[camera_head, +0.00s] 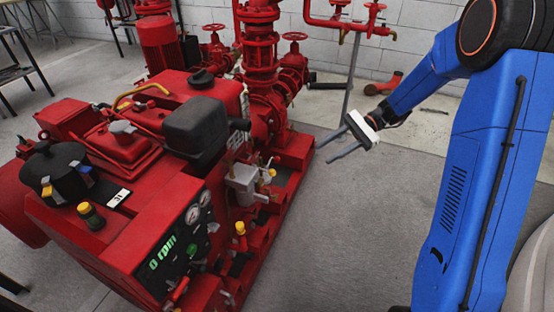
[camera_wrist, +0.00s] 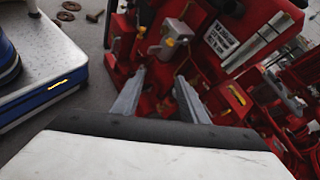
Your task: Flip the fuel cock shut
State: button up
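The red pumpset (camera_head: 130,235) stands at the left and middle of the head view. I cannot tell for sure which part is the fuel cock. A small yellow part (camera_head: 270,174) sits beside a grey metal box (camera_head: 243,181) on the pumpset's near side. A yellow part (camera_wrist: 169,42) beside a grey box also shows in the wrist view. My gripper (camera_head: 325,153) is open and empty, in the air to the right of the pumpset. In the wrist view its two fingers (camera_wrist: 160,77) are apart, with the red base beyond them, and touch nothing visible.
A yellow knob (camera_head: 240,228) sits by the gauge panel (camera_head: 178,250), which reads 0 rpm. Red pipes and valves (camera_head: 262,60) rise behind. Grey floor (camera_head: 340,230) is clear right of the pumpset. Loose rings (camera_wrist: 68,11) lie on the floor.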

aim_at(277, 158)
jog(key=w+f+m+t+y, duration=0.1)
jog(key=w+f+m+y, duration=0.45)
jog(key=w+f, duration=0.65)
jog(key=x, duration=1.8)
jog(key=shift+w+f, duration=0.1)
jog(key=shift+w, duration=0.1)
jog(key=c, duration=0.9)
